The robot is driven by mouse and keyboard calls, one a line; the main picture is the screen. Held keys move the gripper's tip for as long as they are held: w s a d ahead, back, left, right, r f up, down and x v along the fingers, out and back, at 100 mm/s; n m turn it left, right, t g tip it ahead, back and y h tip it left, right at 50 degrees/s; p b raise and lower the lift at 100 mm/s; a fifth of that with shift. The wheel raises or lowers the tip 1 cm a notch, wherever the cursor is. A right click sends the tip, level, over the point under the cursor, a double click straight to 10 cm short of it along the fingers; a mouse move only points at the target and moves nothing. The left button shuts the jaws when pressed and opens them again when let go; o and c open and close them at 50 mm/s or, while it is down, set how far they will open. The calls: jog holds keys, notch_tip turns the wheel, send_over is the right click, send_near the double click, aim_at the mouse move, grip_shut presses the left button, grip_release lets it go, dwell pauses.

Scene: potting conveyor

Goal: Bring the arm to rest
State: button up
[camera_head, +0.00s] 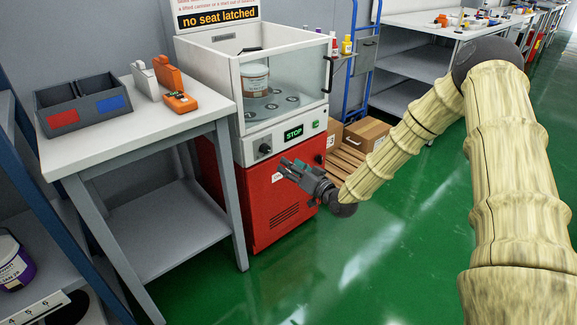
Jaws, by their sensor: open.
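My arm reaches in from the right in a yellowish sleeve and bends down toward the middle of the view. My gripper (287,167) is at its end, in front of the red lower front of the machine (272,195). It is open, and I see nothing between its fingers. I cannot tell whether it touches the machine front. A display on the machine reads STOP (293,133). A sign (218,15) above reads "no seat latched".
A white table (130,135) at left holds a grey two-part bin (83,105) and an orange device (180,102). A shelf with a purple-labelled can (14,262) stands at lower left. Boxes (366,134) on a pallet and a blue trolley (361,60) are behind. Green floor (370,270) is clear.

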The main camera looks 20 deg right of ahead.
dwell(0.3)
jog(key=s+a+f+g+h, duration=0.1)
jog(key=s+a+f+g, duration=0.35)
jog(key=s+f, duration=0.55)
jog(key=s+a+f+g+h, duration=0.1)
jog(key=s+a+f+g, duration=0.3)
jog(key=s+f, duration=0.55)
jog(key=s+a+f+n+g+h, duration=0.1)
jog(key=s+f+g, duration=0.3)
jog(key=s, duration=0.8)
jog(key=s+a+f+g+h, duration=0.1)
jog(key=s+f+g+h, duration=0.1)
jog(key=s+f, duration=0.65)
jog(key=s+d+r+g+h, duration=0.1)
jog(key=s+d+r+g, duration=0.15)
jog(key=s, duration=0.95)
notch_tip(320, 180, up, 24)
jog(key=p, duration=2.4)
jog(key=shift+a+n, duration=0.3)
jog(key=shift+f, duration=0.1)
